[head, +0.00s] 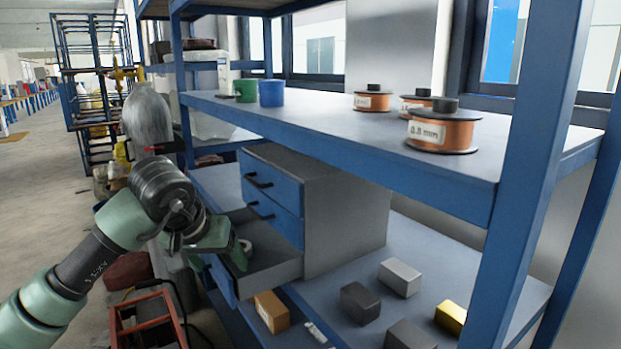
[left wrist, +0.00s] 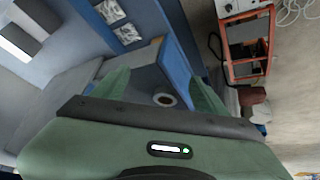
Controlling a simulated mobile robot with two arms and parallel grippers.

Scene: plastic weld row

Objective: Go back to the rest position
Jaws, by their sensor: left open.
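My left gripper (head: 238,252) reaches in from the left at the open bottom drawer (head: 276,268) of the blue and grey drawer cabinet (head: 347,222). In the left wrist view the two green fingers of the left gripper (left wrist: 160,92) are spread apart with nothing between their tips. A small round ring-like item (left wrist: 164,100) lies in the drawer beyond the fingers; it is partly hidden by the gripper in the head view. My right gripper is in neither view.
The blue shelf rack (head: 450,182) has several wire spools (head: 443,128), a green cup (head: 246,90) and a blue cup (head: 271,93) on top. Several blocks (head: 400,277) lie on the lower shelf. A red-framed machine (head: 148,320) stands on the floor near my left arm. The aisle at left is open.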

